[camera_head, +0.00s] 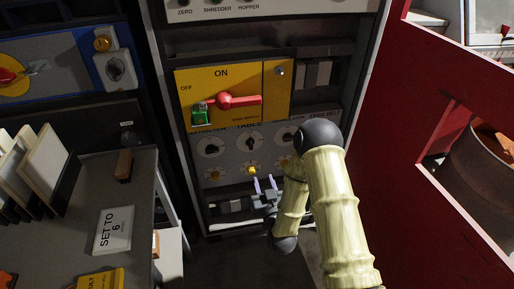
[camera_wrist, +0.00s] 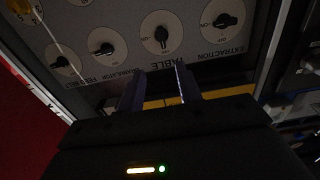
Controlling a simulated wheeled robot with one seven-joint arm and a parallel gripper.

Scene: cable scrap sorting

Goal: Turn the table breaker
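The table breaker is a black rotary knob (camera_wrist: 162,36) on a white dial, beside the TABLE label. In the wrist view the panel appears upside down, and this knob stands roughly upright in the picture. In the head view it is the dial (camera_head: 252,142) under the TABLE lettering. My gripper (camera_head: 265,184) is open and empty in front of the lower panel, below that dial. Its two fingers (camera_wrist: 160,72) are apart in the wrist view, with their tips near the TABLE label and nothing between them.
An extraction knob (camera_wrist: 225,21) and a feed belt knob (camera_wrist: 62,62) flank it, with another knob (camera_wrist: 103,48) between. A yellow panel (camera_head: 270,110) with a red handle (camera_head: 238,100) and green piece (camera_head: 201,117) sits above. A red wall (camera_head: 395,150) stands right; a grey bench (camera_head: 75,245) left.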

